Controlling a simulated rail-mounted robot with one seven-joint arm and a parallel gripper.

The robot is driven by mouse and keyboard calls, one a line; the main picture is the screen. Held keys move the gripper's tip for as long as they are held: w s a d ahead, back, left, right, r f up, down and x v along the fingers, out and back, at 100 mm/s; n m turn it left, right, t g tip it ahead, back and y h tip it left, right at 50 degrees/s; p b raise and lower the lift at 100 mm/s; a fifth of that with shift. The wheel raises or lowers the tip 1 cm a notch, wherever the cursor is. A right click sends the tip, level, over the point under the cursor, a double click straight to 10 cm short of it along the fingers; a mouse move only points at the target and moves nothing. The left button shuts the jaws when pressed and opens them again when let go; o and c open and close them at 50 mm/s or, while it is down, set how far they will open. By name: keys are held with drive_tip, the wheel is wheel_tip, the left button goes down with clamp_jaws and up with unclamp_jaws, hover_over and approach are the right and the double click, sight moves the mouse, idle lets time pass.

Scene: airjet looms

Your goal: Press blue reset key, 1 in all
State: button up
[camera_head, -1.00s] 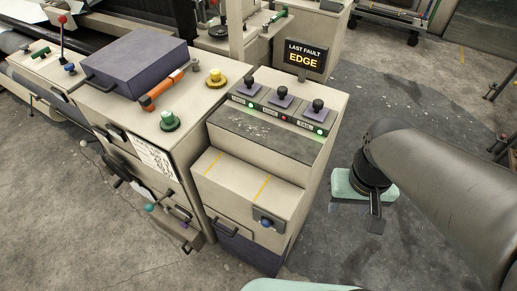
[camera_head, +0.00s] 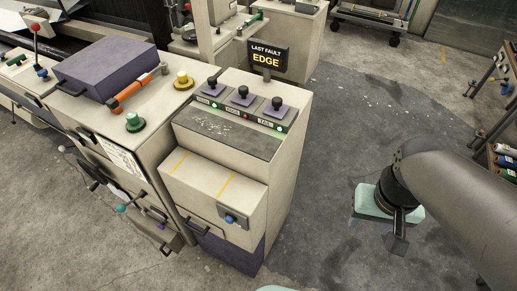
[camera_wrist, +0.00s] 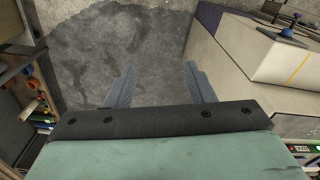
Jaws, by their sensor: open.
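The blue reset key (camera_head: 230,218) is a round blue knob on a small grey plate, low on the front of the beige control cabinet (camera_head: 285,165). A blue knob on a grey plate also shows at the upper right of the wrist view (camera_wrist: 287,32). My gripper (camera_head: 397,243) is to the right of the cabinet, over open floor and apart from the key. In the wrist view the two grey fingers (camera_wrist: 162,80) stand wide apart with only floor between them.
Three black knobs stand on the cabinet top above lit labels, behind them a sign (camera_head: 267,58) reading LAST FAULT EDGE. A purple box (camera_head: 105,70), an orange-handled tool and green and yellow buttons are on the loom housing. A shelf of coloured items (camera_head: 503,160) is at the right edge.

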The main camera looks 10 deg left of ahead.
drive_tip(key=shift+a, duration=0.25)
